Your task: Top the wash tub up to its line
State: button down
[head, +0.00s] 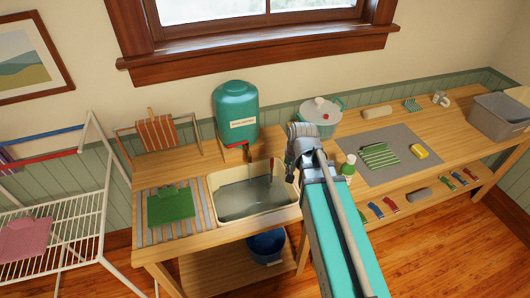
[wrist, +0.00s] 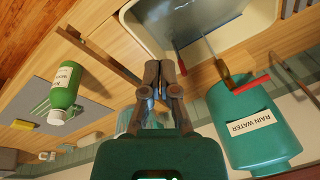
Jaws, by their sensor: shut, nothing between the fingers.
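A thin grey line runs from the spout into the tub, possibly water. My gripper (wrist: 160,66) is shut and empty, beside the tap and apart from it.
A green bottle (head: 348,167) stands right of my gripper. A lidded pot (head: 320,114) sits behind it. A green cloth (head: 170,205) lies left of the tub. A blue bucket (head: 266,243) is on the shelf below. A grey mat (head: 378,178) holds a striped cloth and yellow block.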

jog(key=s+d+f+n+g+h, duration=0.1)
jog(key=s+d+n, duration=0.1)
jog(key=s+d, duration=0.3)
jog(key=shift+s+d+n+g, duration=0.4)
jog(key=shift+s, duration=0.65)
